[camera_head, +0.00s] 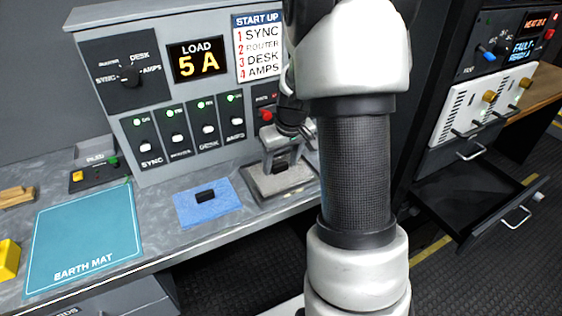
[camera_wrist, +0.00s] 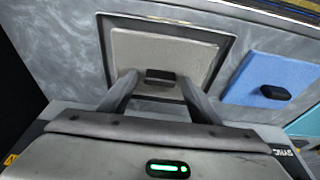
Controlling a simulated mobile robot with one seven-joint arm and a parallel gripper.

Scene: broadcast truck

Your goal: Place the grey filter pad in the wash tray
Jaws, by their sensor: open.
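The grey filter pad (camera_wrist: 142,47) lies flat inside a shallow tray with a dark rim (camera_wrist: 165,20), which looks like the wash tray. In the head view the pad (camera_head: 292,178) and the tray (camera_head: 290,197) are on the bench, partly behind my arm. The pad has a small black handle (camera_wrist: 160,76). My gripper (camera_wrist: 158,80) is open, with one finger on each side of the handle and a gap on both sides. In the head view my gripper (camera_head: 281,158) is low over the pad. The near part of the tray is hidden by the gripper body.
A blue pad (camera_head: 220,211) with a black handle lies left of the tray. The earth mat (camera_head: 84,236) is further left. The switch panel (camera_head: 190,135) stands close behind. An open black drawer (camera_head: 470,205) juts out at right.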

